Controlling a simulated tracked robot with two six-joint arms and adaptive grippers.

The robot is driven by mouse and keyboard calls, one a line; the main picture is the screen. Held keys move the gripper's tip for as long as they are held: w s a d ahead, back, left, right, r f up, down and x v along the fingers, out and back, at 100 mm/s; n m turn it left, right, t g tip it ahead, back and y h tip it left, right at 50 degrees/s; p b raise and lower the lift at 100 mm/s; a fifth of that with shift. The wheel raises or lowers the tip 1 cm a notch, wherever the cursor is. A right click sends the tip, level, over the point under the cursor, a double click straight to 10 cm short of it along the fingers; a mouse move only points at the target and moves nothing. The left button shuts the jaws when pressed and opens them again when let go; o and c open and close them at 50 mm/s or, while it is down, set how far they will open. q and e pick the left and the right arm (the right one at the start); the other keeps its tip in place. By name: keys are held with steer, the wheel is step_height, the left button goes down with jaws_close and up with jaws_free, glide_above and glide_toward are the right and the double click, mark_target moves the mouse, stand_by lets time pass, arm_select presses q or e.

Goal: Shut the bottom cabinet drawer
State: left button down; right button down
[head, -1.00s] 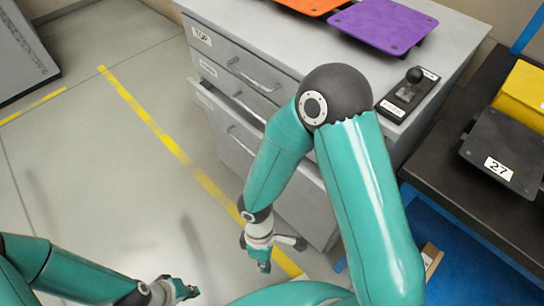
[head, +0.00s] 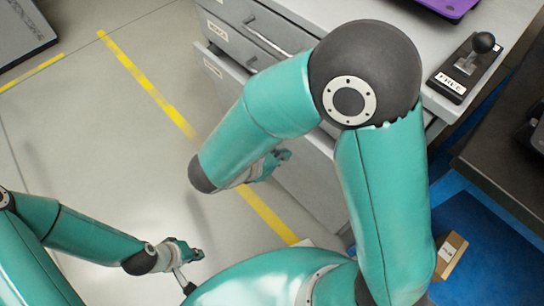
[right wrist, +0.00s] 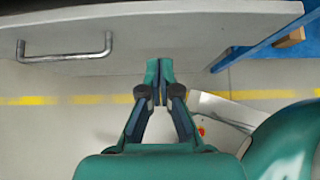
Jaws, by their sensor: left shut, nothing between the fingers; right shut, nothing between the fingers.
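The grey cabinet (head: 365,25) stands at the top of the head view. Its bottom drawer (head: 212,67) stands out beyond the drawer above it, and my right arm covers much of its front. In the right wrist view a pale drawer front (right wrist: 200,32) with a metal bar handle (right wrist: 65,47) spans the top. My right gripper (head: 280,157) is shut and empty in front of the drawer; its tips (right wrist: 158,66) overlap the panel's lower edge, right of the handle. I cannot tell whether they touch. My left gripper (head: 195,254) is shut and empty, low over the floor, away from the cabinet.
A joystick box (head: 465,67) and a purple plate (head: 450,7) are on the cabinet top. A dark table (head: 500,150) stands at the right. The floor left of the cabinet is clear, with yellow lines (head: 145,82).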

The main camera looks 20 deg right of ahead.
mark_target(307, 143)
steer(key=d, duration=0.1)
steer(key=w+d+f, duration=0.1)
steer(key=d, duration=0.1)
steer(key=d+f+b, duration=0.1)
steer(key=d, duration=0.1)
steer(key=shift+w+f, duration=0.2)
steer(key=shift+w, duration=0.1)
steer(key=shift+w+d, duration=0.2)
steer(key=shift+d, duration=0.35)
